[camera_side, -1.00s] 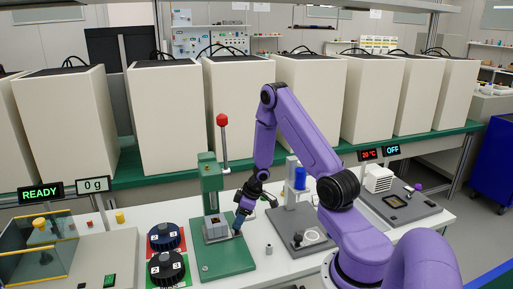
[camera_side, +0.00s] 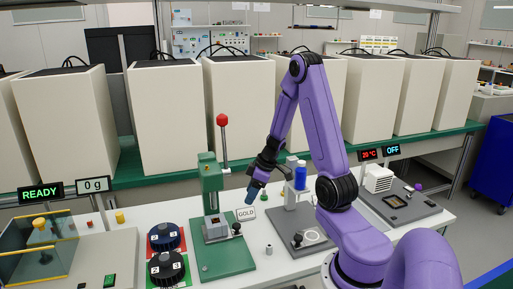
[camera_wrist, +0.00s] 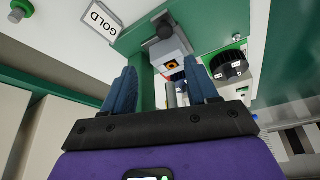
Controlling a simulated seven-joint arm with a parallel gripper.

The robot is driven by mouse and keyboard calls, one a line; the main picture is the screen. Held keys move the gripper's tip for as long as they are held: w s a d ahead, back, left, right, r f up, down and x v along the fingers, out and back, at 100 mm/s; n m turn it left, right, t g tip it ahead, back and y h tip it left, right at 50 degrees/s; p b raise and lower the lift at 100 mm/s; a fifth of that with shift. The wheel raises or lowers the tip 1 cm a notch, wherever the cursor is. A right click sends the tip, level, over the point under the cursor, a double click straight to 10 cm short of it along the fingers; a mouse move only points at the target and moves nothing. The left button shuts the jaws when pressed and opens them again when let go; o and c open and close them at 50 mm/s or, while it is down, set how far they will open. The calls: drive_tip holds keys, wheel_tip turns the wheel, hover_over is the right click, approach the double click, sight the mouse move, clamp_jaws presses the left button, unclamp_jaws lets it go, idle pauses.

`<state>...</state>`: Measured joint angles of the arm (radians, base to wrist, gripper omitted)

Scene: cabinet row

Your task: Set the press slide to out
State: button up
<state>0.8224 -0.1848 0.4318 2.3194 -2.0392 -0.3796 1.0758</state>
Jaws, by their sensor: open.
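The green press (camera_side: 208,180) stands on a green base plate, with a lever topped by a red knob (camera_side: 222,120). Its grey slide block (camera_side: 214,229) sits low at the front of the column, with a dark opening on top and a black knob (camera_side: 236,229) on its right side. In the wrist view, the slide block (camera_wrist: 170,48) with an orange-rimmed opening shows beyond my fingers, and its black knob (camera_wrist: 164,27) points toward the GOLD card. My gripper (camera_side: 250,196) is open and empty, above and right of the knob, apart from it.
A GOLD card (camera_side: 246,214) stands just right of the press. Two black dials (camera_side: 165,238) are on the left. A small grey cylinder (camera_side: 269,249) and a grey stand with a blue-topped column (camera_side: 300,175) are on the right. Tall cream cabinets (camera_side: 165,115) line the back.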

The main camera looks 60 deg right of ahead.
wheel_tip(320, 180, up, 16)
drive_tip(key=s, duration=0.1)
drive_tip(key=shift+s+d+r, duration=0.25)
drive_tip(key=shift+d, duration=0.05)
idle(0.5)
drive_tip(key=n+g+y, duration=0.2)
drive_tip(key=n, duration=0.7)
hover_over(237, 224)
drive_tip(key=s+d, duration=0.3)
drive_tip(key=d, duration=0.4)
wheel_tip(237, 224, down, 13)
drive_tip(key=shift+g, duration=0.3)
drive_tip(key=x, duration=1.1)
drive_tip(key=a+x, duration=0.1)
drive_tip(key=x, duration=0.5)
drive_tip(key=shift+w, duration=0.2)
drive_tip(key=shift+c, duration=0.3)
drive_tip(key=shift+r, duration=0.1)
clamp_jaws()
